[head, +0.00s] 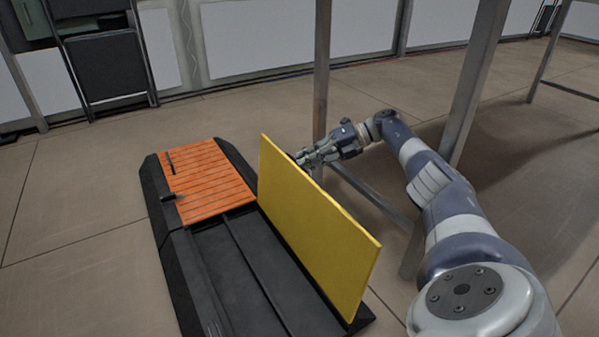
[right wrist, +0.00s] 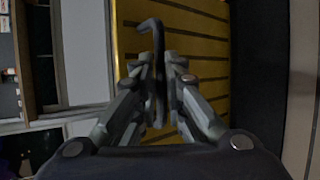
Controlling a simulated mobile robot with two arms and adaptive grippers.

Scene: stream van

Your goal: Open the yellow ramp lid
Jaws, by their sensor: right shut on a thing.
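The yellow ramp lid (head: 315,230) stands raised, nearly upright, along the right side of the black ramp base (head: 220,270). Its plain face is toward me in the head view. My right gripper (head: 303,158) is at the lid's far side, and the lid's edge partly hides its fingertips. In the right wrist view the slatted yellow face (right wrist: 205,60) shows, with a dark bent handle (right wrist: 153,28) in front of it. The fingers (right wrist: 160,75) are shut on this handle. My left gripper is not in view.
An orange slatted lid (head: 212,178) lies flat on the far part of the base. A metal post (head: 321,75) stands close behind my right gripper, and another post (head: 475,80) stands beside my right arm. The floor left of the base is clear.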

